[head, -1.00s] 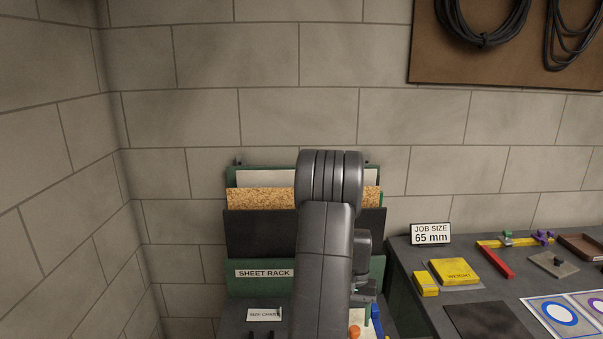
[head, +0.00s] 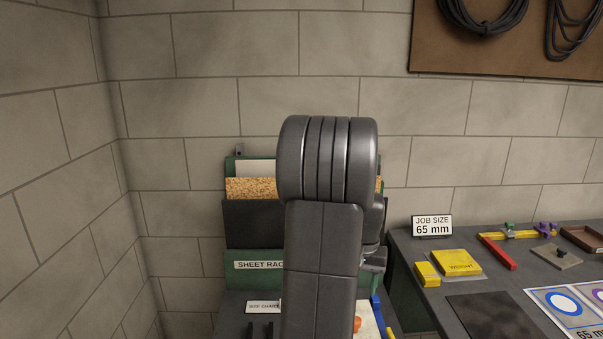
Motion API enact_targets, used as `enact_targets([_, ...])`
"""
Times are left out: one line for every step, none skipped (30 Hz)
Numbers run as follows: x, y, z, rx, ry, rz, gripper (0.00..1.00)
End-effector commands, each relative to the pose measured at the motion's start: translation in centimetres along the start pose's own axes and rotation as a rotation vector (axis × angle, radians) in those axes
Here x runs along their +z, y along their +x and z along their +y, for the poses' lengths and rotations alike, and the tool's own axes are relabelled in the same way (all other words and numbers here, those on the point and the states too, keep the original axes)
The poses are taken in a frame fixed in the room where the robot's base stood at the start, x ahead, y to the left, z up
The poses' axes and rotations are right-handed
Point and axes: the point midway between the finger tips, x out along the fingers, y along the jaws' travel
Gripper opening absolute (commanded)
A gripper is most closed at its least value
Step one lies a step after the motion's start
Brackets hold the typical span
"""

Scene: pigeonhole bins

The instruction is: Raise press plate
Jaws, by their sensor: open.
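I cannot pick out a press plate for certain in the head view. A yellow block with lettering that looks like "WEIGHT" (head: 457,262) lies on a pale flat piece on the bench, and a smaller yellow block (head: 427,273) lies beside it. My arm stands upright in the middle and covers much of the sheet rack (head: 252,223). Part of my wrist shows at the arm's right side. The gripper's fingers are hidden behind the arm, and nothing held shows.
The bench (head: 405,252) bears a "JOB SIZE 65 mm" sign (head: 432,226), a red bar (head: 498,254), a brown tray (head: 583,238), a dark flat sheet (head: 494,317) and a ring-marked card (head: 566,305). A size chart sign (head: 263,307) and a partly hidden orange item (head: 357,324) are low, near my arm.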

Motion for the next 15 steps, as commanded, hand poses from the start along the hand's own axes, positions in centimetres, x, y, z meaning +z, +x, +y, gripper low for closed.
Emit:
enact_targets([0.0,-0.8,0.0,0.0,0.0,0.002,0.49])
enact_targets([-0.1,-1.1,0.0,0.0,0.0,0.002,0.49])
enact_targets([0.0,-1.5,0.0,0.0,0.0,0.001,0.49])
enact_targets([0.0,-1.8,0.0,0.0,0.0,0.001,0.49])
enact_targets([0.0,-2.0,0.0,0.0,0.0,0.001,0.49])
enact_targets([0.0,-2.2,0.0,0.0,0.0,0.001,0.49])
enact_targets([0.0,-2.3,0.0,0.0,0.0,0.0,0.49])
enact_targets([0.0,-2.4,0.0,0.0,0.0,0.0,0.49])
enact_targets([0.0,-2.5,0.0,0.0,0.0,-0.001,0.49])
enact_targets([0.0,-2.5,0.0,0.0,0.0,-0.001,0.49])
enact_targets([0.0,-2.5,0.0,0.0,0.0,-0.001,0.49])
enact_targets([0.0,-2.5,0.0,0.0,0.0,-0.001,0.49])
enact_targets([0.0,-2.5,0.0,0.0,0.0,-0.001,0.49])
enact_targets([0.0,-2.5,0.0,0.0,0.0,-0.001,0.49])
enact_targets([0.0,-2.5,0.0,0.0,0.0,-0.001,0.49])
